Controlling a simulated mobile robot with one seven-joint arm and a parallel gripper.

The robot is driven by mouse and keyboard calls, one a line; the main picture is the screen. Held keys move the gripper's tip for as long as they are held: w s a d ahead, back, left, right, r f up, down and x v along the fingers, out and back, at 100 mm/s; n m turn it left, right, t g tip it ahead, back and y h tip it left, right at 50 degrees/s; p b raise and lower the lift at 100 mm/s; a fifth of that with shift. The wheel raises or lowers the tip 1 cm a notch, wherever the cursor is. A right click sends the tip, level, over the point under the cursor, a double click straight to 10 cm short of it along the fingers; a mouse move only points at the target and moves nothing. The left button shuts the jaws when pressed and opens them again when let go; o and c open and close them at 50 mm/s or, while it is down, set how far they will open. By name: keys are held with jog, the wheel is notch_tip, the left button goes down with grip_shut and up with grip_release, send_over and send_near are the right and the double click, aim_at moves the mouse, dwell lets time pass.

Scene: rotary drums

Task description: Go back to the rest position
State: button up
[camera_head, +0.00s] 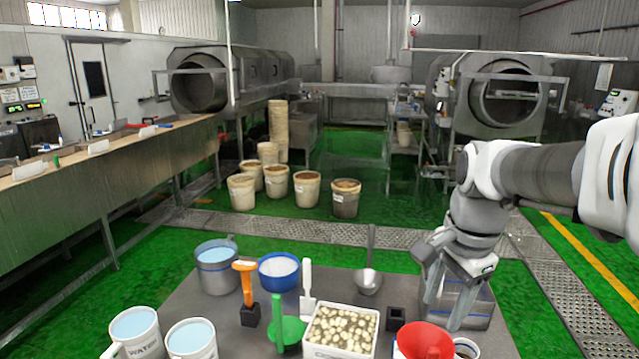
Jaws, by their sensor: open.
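My gripper (449,318) points down over the right side of the grey table (190,320), with its two fingers apart and nothing visible between them. The fingers are in front of a grey metal container (482,300) with a blue line, hiding part of it. I cannot tell whether they touch it. A red funnel (425,342) and a small dark-filled cup (466,349) are just below the fingertips in the picture. My arm comes in from the right edge.
The table holds a ladle (368,281), a white tray (313,350) of pale pieces, a green scoop (290,331), a blue bowl (279,283), a metal pot (217,278) and white mugs (150,345). Buckets (306,190) and rotary drums (200,88) stand behind. Green floor is open beyond.

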jog(key=s+a+n+t, duration=0.3)
jog(key=s+a+n, duration=0.2)
jog(key=s+n, duration=0.7)
jog(key=shift+s+a+f+n+t, duration=0.2)
jog(key=shift+s+f+n+t, duration=0.2)
jog(key=shift+n, duration=0.5)
jog(key=shift+a, duration=0.1)
